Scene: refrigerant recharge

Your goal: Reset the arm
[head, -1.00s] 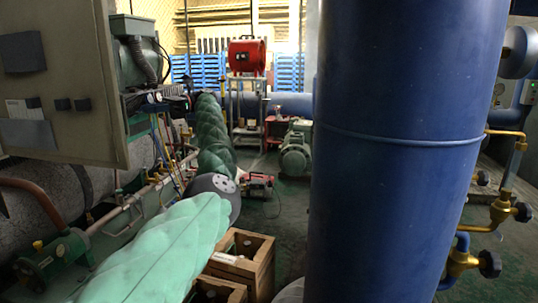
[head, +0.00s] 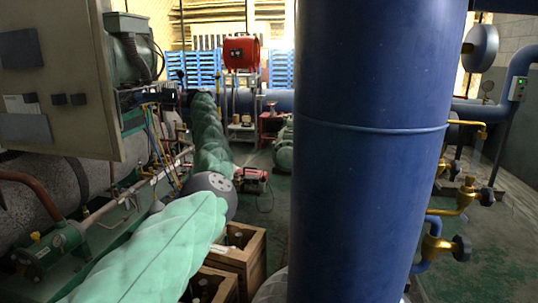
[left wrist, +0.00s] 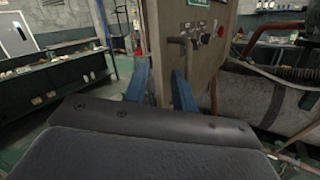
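My left arm, in a green padded sleeve, comes in from the lower left in the head view and stretches forward past a dark grey joint. Its gripper is too small to make out at the far end there. In the left wrist view my left gripper (left wrist: 161,68) shows two blue fingers standing apart. Nothing is between them, and a beige cabinet (left wrist: 190,60) with knobs stands beyond. My right arm and right gripper are not in view.
A large blue column (head: 375,160) stands close in front, right of centre. Brass valves (head: 435,245) are to its right. Wooden crates (head: 240,258) stand below my left arm. A beige cabinet (head: 60,90) and pipes line the left. A red machine (head: 242,53) stands at the back.

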